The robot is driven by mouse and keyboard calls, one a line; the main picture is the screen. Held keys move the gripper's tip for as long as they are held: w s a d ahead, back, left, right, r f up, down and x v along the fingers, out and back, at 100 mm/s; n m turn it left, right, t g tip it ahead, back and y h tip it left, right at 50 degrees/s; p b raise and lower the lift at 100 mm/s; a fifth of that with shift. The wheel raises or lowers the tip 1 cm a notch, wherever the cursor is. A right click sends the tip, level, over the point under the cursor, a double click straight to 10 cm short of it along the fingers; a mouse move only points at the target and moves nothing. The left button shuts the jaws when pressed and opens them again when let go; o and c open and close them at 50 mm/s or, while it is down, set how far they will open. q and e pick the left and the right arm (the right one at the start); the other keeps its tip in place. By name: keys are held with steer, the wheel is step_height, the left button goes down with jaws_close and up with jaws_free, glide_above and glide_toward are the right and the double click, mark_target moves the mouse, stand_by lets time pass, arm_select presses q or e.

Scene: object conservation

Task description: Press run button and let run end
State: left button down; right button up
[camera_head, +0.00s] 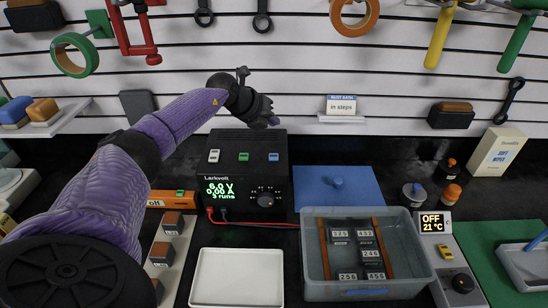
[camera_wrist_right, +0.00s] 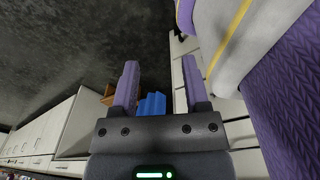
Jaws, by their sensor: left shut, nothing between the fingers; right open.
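The black Larkvolt supply box (camera_head: 247,165) stands at the middle back of the bench. On its top are a white switch (camera_head: 214,156), a green switch (camera_head: 243,157) and a blue switch (camera_head: 273,157); I cannot read which is labelled run. Its green display (camera_head: 219,189) is lit and shows 0.00 A. My left gripper (camera_head: 270,119) is shut and empty, above the box's back right part, apart from the switches. My right gripper (camera_wrist_right: 158,85) shows only in the right wrist view, open and empty, away from the box.
A clear tub (camera_head: 318,285) with several numbered blocks stands right of the box. A white tray (camera_head: 238,302) lies in front. A red lead (camera_head: 255,223) runs from the box to the tub. Tools hang on the wall.

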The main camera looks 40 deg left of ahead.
mark_target(272, 158)
arm_select(q)
step_height(272, 158, down, 7)
steer(key=b, duration=0.6)
steer(key=shift+f, duration=0.6)
steer(key=shift+r, duration=0.1)
stand_by(1.0)
steer(key=shift+f+b, duration=0.3)
steer(key=shift+f, duration=0.15)
steer(key=shift+f, duration=0.35)
stand_by(0.4)
steer(key=shift+r+p, duration=0.7)
steer(key=shift+r, duration=0.1)
